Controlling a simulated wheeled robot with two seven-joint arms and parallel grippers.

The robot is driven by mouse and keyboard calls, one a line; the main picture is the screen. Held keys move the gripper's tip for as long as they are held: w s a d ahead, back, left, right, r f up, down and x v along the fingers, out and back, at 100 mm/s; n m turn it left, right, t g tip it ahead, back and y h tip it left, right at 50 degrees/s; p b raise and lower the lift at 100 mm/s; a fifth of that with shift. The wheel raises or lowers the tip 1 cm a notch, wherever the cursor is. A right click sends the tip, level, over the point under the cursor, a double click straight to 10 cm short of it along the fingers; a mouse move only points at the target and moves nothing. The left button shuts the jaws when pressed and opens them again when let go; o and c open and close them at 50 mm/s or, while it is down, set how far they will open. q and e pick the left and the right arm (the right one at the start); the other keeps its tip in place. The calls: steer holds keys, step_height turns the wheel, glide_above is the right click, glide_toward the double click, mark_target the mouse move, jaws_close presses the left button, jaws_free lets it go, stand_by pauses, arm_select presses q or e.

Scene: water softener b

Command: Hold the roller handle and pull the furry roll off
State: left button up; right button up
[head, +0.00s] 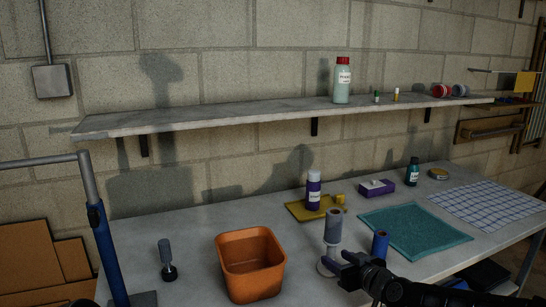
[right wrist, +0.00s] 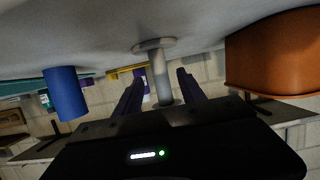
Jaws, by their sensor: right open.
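A grey upright roll (head: 333,225) stands on a pale stem above a round disc base (head: 326,267) near the bench front. I take it for the furry roll on its roller; fur cannot be made out. In the right wrist view, turned upside down, the stem (right wrist: 161,75) rises from its disc (right wrist: 154,45). My right gripper (head: 338,264) is open at the stem, below the roll. Its fingers (right wrist: 159,80) show on both sides of the stem, apart from it. The roll is mostly hidden by the gripper body there. My left gripper is not in view.
A blue cylinder (head: 380,245) stands close to the right of the roll. An orange bin (head: 252,285) is to its left, with a small dark-handled tool (head: 166,258) farther left. A shelf (head: 230,112) overhangs the bench.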

steer(key=v, duration=0.8)
steer(key=shift+d, duration=0.1)
steer(key=shift+v, duration=1.05)
steer(key=shift+s, duration=0.1)
